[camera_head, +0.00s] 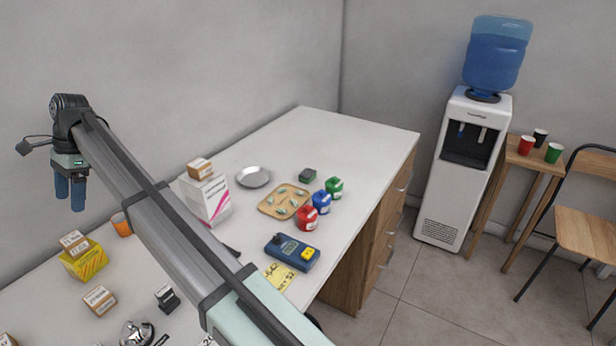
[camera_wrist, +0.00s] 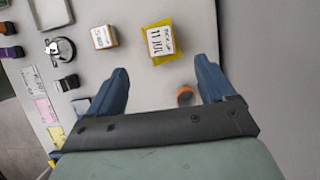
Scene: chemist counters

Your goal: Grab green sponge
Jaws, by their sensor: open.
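A small block with a dark grey top and a green lower edge (camera_head: 307,175), which looks like the green sponge, lies on the white counter (camera_head: 270,140) behind the bottles, right of a round metal dish. It does not show in the wrist view. My gripper (camera_head: 71,192) hangs fingers down at the far left in the head view, well away from the sponge. In the wrist view my gripper (camera_wrist: 162,75) has its two blue fingers wide apart with nothing held between them.
Red (camera_head: 307,218), blue (camera_head: 321,202) and green (camera_head: 335,188) bottles stand near the sponge, by a tan tray (camera_head: 285,201) and metal dish (camera_head: 253,177). A white box (camera_head: 207,199), yellow box (camera_head: 84,262) and orange cup (camera_head: 121,224) stand nearer my arm.

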